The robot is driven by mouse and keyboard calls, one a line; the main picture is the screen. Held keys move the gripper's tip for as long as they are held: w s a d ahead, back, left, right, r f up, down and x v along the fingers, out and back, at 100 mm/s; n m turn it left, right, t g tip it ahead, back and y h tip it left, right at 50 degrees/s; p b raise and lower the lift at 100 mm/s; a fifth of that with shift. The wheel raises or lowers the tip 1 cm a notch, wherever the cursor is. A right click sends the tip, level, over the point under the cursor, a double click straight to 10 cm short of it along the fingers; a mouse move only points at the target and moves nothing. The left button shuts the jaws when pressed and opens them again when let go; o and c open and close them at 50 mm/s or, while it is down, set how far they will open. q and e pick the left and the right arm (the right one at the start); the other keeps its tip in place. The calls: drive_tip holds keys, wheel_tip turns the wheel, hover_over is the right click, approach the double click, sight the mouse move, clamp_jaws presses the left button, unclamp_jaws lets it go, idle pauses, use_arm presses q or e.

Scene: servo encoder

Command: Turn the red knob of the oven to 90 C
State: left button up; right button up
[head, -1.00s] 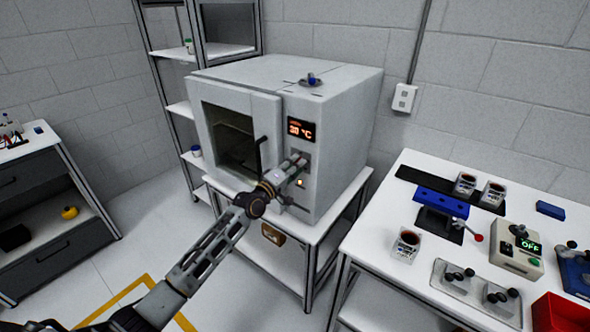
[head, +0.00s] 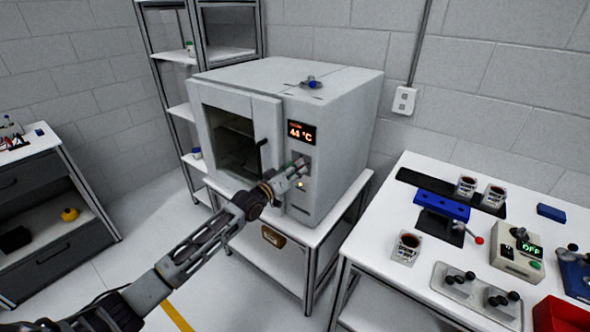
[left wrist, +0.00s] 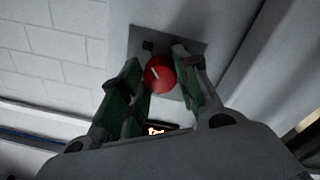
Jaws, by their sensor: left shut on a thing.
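The white oven (head: 340,135) stands on a white stand, its door shut. Its display (head: 301,132) reads what looks like 44 °C in orange digits. My left gripper (head: 298,168) is at the oven's front panel below the display and hides the knob in the head view. In the left wrist view the red knob (left wrist: 159,73) with a pale pointer line sits on a grey plate (left wrist: 143,38). The left gripper's green-padded fingers (left wrist: 158,85) are shut on the knob, one on each side. My right gripper is not in view.
A black door handle (head: 261,155) stands out just left of the left gripper. A white table (head: 385,215) with cups, a blue fixture and a control box is at the right. A shelf rack (head: 178,108) stands behind the oven's left side.

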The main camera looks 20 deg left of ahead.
use_arm(q)
drive_tip(key=shift+f, duration=0.15)
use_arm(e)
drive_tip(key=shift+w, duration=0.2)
use_arm(q)
drive_tip(key=o, duration=1)
drive_tip(key=shift+v, duration=6)
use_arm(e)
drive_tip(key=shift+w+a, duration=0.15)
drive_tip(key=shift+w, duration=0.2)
use_arm(q)
drive_tip(key=shift+m, duration=0.4)
